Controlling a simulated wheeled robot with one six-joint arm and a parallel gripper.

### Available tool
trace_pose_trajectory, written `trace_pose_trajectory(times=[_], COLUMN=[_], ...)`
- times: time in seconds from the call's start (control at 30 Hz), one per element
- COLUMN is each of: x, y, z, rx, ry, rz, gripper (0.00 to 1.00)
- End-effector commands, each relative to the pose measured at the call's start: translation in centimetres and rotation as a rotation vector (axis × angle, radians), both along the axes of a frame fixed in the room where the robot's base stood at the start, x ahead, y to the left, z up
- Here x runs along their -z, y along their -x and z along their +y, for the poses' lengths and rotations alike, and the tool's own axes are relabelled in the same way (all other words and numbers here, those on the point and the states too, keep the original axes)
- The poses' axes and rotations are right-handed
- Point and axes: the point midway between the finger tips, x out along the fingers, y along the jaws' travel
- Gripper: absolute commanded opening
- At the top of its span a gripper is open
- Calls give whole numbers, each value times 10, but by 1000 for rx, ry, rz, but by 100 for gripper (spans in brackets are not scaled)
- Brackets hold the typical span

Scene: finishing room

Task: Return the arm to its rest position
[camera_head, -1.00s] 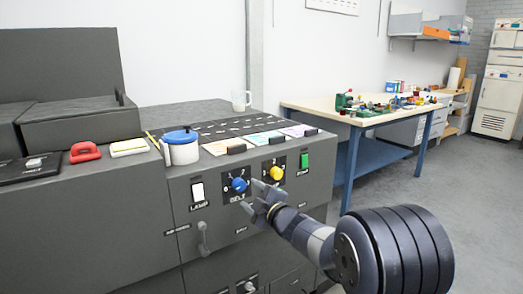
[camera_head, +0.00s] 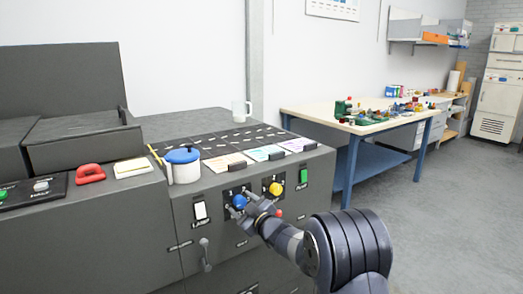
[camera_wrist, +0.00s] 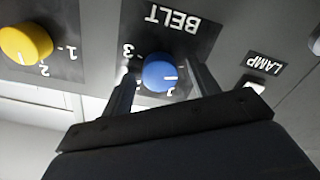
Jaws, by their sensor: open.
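In the wrist view the blue knob (camera_wrist: 160,75) sits between the two fingers (camera_wrist: 163,84), with a visible gap on each side. Nothing is held. The yellow knob (camera_wrist: 25,43) is left of the fingers there, and the LAMP label (camera_wrist: 264,64) is to the right.
The machine front (camera_head: 225,255) is close to my arm. A lever (camera_head: 205,254) and a white switch (camera_head: 201,211) stick out left of it. Open floor (camera_head: 440,230) lies to the right.

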Motion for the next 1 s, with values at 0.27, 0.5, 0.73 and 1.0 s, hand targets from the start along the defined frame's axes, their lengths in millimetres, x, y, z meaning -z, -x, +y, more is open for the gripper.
trace_pose_trajectory(times=[0.27,0.5,0.73,1.0], x=[-5,-4,-5,-5], y=[0,0,0,0], z=[0,0,-1,-1], rx=[-1,1,0,0], ry=[-156,-279,-390,-511], rz=[107,191,265,346], gripper=[58,58,58,58])
